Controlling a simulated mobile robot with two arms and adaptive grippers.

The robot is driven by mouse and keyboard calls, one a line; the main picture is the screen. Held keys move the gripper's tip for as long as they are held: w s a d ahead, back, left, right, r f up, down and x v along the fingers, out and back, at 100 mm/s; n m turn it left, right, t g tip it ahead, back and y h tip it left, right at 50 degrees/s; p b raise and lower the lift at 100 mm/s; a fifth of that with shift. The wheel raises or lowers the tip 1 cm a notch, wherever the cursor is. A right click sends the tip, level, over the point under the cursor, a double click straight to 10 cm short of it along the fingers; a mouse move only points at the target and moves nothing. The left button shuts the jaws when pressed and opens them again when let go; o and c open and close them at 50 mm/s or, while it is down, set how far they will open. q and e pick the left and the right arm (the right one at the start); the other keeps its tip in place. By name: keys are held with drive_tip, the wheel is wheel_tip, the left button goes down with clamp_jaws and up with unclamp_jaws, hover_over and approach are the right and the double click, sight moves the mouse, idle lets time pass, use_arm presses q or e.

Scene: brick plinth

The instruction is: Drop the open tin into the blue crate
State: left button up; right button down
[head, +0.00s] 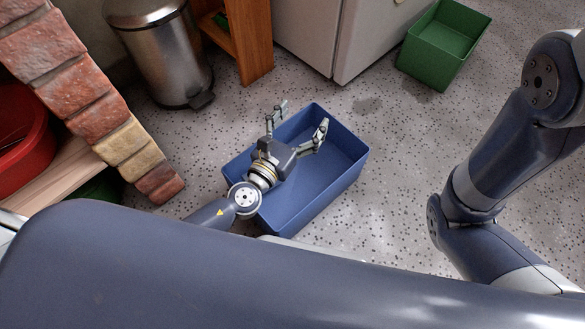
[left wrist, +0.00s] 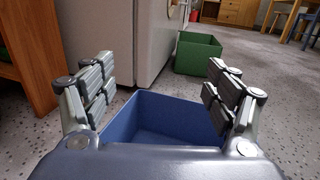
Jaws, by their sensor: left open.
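The blue crate (head: 335,160) stands on the floor in the middle of the head view; its inner far wall also shows in the left wrist view (left wrist: 170,112). My left gripper (head: 300,120) is open over the crate, with nothing between its fingers. In the left wrist view its two fingers (left wrist: 160,85) are spread wide apart. No open tin shows in either view. The part of the crate under my left gripper and wrist is hidden; the floor of it that I can see is bare. My right gripper is out of view.
A green crate (head: 440,50) stands at the upper right beside a white cabinet (head: 345,35). A metal pedal bin (head: 165,55) and a wooden unit (head: 248,40) stand behind. A brick plinth (head: 65,85) and a red container (head: 20,135) are at left. Speckled floor is clear right of the blue crate.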

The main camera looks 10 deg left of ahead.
use_arm(q)
wheel_tip(320, 180, up, 8)
drive_tip(key=shift+r, duration=0.25)
idle(0.6)
